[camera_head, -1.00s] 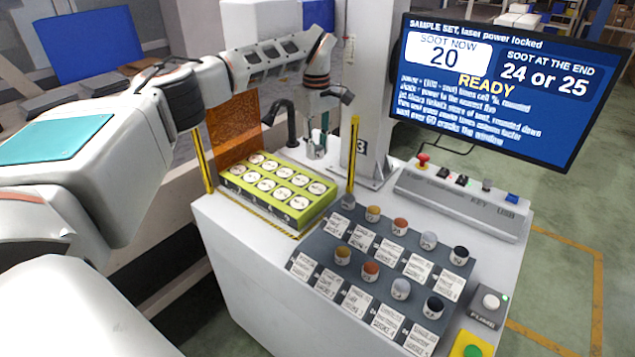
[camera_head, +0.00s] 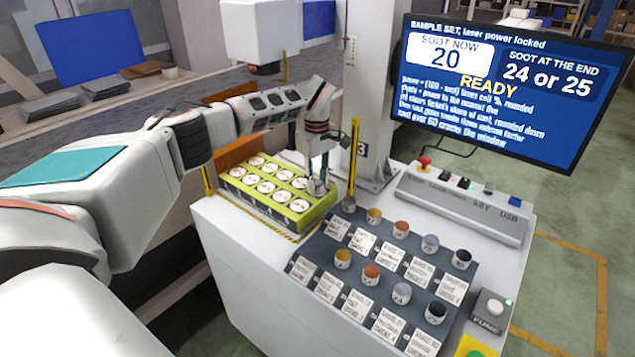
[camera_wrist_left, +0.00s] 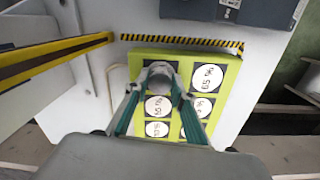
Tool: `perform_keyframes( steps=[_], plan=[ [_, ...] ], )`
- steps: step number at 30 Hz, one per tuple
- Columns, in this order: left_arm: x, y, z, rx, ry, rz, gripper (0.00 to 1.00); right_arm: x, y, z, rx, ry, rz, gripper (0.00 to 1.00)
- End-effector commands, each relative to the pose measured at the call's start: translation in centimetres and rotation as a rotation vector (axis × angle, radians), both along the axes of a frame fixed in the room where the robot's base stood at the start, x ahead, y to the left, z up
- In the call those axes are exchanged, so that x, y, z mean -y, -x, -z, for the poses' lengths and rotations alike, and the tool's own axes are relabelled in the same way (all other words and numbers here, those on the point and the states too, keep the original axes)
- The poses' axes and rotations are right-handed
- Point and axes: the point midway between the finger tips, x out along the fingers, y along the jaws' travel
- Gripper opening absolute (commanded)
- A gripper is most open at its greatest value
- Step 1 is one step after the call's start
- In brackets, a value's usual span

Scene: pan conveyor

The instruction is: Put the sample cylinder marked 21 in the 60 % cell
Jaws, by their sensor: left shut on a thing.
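My left gripper (camera_head: 317,180) is shut on a small grey cylinder (camera_head: 316,188) at the right end of the yellow-green cell tray (camera_head: 290,222). In the left wrist view the cylinder (camera_wrist_left: 161,74) sits between the two green-edged fingertips (camera_wrist_left: 160,92), over the tray's top (camera_wrist_left: 190,62). I cannot read its mark or tell whether it touches the tray. Round white percent labels lie in the tray's dark cells; one reads like 65 % (camera_wrist_left: 208,77). The label under the cylinder is hidden, and I cannot pick out the 60 % cell. The right gripper is not in view.
Several capped sample cylinders (camera_head: 371,273) stand with cards on a dark board (camera_head: 318,246). A yellow-black post (camera_head: 353,160) rises close beside the gripper. A grey key console (camera_head: 455,205) and a screen (camera_head: 500,85) stand at the right. An orange panel (camera_head: 235,152) stands behind the tray.

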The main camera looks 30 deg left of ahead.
Motion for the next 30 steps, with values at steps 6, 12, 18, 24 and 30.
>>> perform_keyframes(
  steps=[6, 12, 18, 24, 30],
  plan=[
    [0.0, 0.0, 0.3, 0.0, -0.001, 0.0, 0.27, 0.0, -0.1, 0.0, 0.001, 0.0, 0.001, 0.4],
    [0.0, 0.0, 0.3, 0.0, -0.001, 0.0, 0.41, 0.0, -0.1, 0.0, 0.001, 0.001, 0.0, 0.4],
    [0.0, 0.0, 0.2, 0.0, 0.0, 0.0, 0.41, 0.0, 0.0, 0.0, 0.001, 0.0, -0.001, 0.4],
    [-0.1, -0.1, -1.9, 0.004, -0.001, 0.0, 0.41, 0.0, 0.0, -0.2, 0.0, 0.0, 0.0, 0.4],
    [-0.1, 0.0, -6.0, 0.005, -0.002, -0.001, 0.41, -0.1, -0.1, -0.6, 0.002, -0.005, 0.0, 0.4]
  ],
)
